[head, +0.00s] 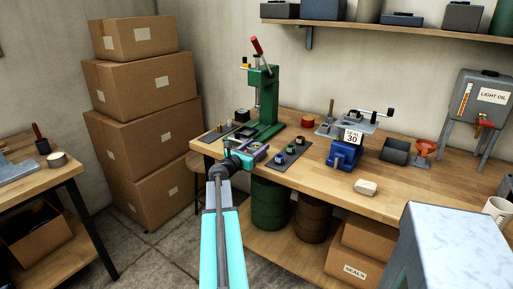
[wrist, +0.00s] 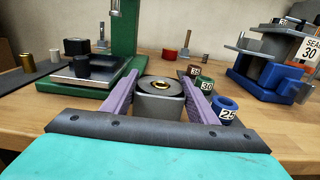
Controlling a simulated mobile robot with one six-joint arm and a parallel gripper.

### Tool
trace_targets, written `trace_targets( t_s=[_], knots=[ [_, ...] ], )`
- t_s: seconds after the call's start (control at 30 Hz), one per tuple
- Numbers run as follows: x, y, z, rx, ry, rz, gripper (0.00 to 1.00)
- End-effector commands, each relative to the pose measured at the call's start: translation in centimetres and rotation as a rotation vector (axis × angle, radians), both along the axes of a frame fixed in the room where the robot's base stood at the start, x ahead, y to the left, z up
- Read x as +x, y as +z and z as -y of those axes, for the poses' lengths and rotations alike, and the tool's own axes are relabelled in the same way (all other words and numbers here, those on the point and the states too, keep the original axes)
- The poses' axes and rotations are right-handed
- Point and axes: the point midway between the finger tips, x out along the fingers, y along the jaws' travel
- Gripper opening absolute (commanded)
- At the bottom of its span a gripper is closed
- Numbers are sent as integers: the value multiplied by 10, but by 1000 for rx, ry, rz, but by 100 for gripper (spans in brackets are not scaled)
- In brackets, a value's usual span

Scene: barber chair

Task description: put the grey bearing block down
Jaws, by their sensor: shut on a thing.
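The grey bearing block (wrist: 160,98), a squat grey body with a brass ring and dark bore on top, is between the two purple fingers of my gripper (wrist: 158,92). The fingers press on its left and right sides, and it looks upright. In the head view my gripper (head: 262,153) is over the bench's front left part, between the green press and the dark strip of numbered rings. The block is hard to make out there. I cannot tell whether its underside touches the bench.
The green press (head: 262,100) stands behind, its base plate (wrist: 90,70) left of the block. Numbered rings, including a blue one (wrist: 225,108), are close on the right. A blue-based seal fixture (head: 344,153) is farther right. Bare wooden bench (head: 318,180) shows at the front.

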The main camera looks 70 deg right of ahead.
Motion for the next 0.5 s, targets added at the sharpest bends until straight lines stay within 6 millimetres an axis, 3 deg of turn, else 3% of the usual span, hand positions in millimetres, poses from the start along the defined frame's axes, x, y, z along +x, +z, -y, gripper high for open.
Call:
trace_targets(
  t_s=[0.1, 0.13, 0.2, 0.5],
  knots=[
    [0, -1, 0, -3, 0, -2, 0],
    [0, -2, 0, 0, 0, 0, 58],
    [0, -2, 0, 0, 0, 0, 70],
    [0, -2, 0, 0, 0, 0, 72]
  ],
)
